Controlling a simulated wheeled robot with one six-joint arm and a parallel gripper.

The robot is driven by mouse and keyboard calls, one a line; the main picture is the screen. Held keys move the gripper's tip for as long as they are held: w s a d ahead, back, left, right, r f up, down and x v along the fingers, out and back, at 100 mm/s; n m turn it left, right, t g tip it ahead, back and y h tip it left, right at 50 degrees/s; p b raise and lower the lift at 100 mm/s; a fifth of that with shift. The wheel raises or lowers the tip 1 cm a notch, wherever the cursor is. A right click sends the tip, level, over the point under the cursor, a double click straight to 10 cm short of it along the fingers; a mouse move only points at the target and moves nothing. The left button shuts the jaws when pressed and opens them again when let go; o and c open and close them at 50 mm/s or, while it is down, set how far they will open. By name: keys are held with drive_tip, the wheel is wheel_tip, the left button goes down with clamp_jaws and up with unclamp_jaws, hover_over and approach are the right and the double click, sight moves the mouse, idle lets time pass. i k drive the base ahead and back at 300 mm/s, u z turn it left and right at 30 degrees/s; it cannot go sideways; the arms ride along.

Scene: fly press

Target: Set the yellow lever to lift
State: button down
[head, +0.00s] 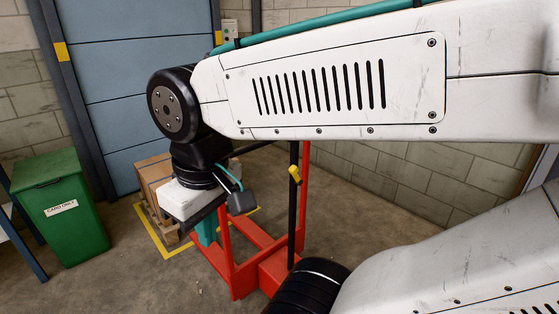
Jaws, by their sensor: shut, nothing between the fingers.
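The yellow lever (294,175) is small and sits on a dark upright bar (292,220) within a red metal frame (229,245). It shows just below my white arm link, slightly right of the picture's middle. My gripper (207,240) points down to the left of the lever, clearly apart from it in the picture. Its teal fingers are shut and empty, close to or in front of the red frame's left side. Depth between them is hard to tell. My arm hides the upper part of the frame and bar.
A wooden pallet with cardboard boxes (152,180) stands behind my wrist, inside yellow floor marking (150,233). A green bin (62,203) stands at the left, before a blue door (132,95). Concrete floor (375,205) is open right of the frame, towards the block wall.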

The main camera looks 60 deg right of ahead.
sight(293, 169)
drive_tip(key=u, duration=1.6)
drive_tip(key=k, duration=0.85)
drive_tip(key=z, duration=1.75)
drive_tip(key=i, duration=0.5)
drive_tip(key=u, duration=0.05)
